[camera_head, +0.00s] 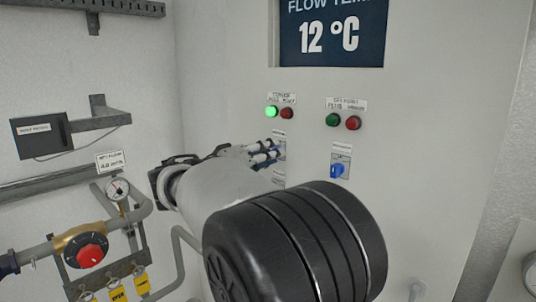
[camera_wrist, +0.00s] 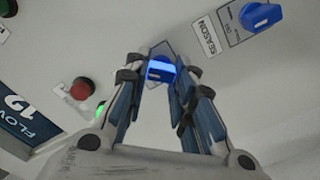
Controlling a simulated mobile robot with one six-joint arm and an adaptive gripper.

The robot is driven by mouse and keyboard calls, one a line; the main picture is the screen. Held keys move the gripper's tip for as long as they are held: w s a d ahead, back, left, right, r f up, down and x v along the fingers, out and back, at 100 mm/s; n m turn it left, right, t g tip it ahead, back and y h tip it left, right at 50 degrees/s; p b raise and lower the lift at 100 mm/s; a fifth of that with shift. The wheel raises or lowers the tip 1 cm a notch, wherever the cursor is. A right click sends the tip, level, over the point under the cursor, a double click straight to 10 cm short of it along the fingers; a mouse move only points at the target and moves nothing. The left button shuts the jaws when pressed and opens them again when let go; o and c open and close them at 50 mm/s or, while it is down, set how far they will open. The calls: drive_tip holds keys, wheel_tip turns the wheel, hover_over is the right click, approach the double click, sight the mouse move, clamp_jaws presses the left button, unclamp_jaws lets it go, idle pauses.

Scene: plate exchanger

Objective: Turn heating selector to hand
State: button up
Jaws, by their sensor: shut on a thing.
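The blue selector knob (camera_wrist: 160,71) on the white cabinet front lies between my fingertips in the wrist view. Its own label is not readable there, and its pointer position cannot be made out. My gripper (camera_wrist: 157,75) is shut on this knob, with a finger on either side of it. In the head view my gripper (camera_head: 270,152) reaches the panel below the left pair of lamps, and its fingers hide most of the knob. A second blue selector (camera_head: 340,170), labelled SEASON in the wrist view (camera_wrist: 260,15), stands apart to the right.
A lit green lamp (camera_head: 271,112) and a red lamp (camera_head: 287,113) sit above my gripper. Another green lamp (camera_head: 332,120) and red lamp (camera_head: 353,123) are to the right. A gauge (camera_head: 117,189) and pipework (camera_head: 85,242) are at left.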

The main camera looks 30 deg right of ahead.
clamp_jaws()
drive_tip(key=shift+n, duration=0.3)
drive_tip(key=shift+f+n+p, duration=0.15)
drive_tip(key=shift+n+p, duration=1.55)
drive_tip(key=shift+n, duration=2.6)
drive_tip(key=shift+f+n+p, duration=0.1)
drive_tip(key=shift+n+p, duration=1.6)
drive_tip(key=shift+n, duration=2.6)
drive_tip(key=o, duration=0.7)
unclamp_jaws()
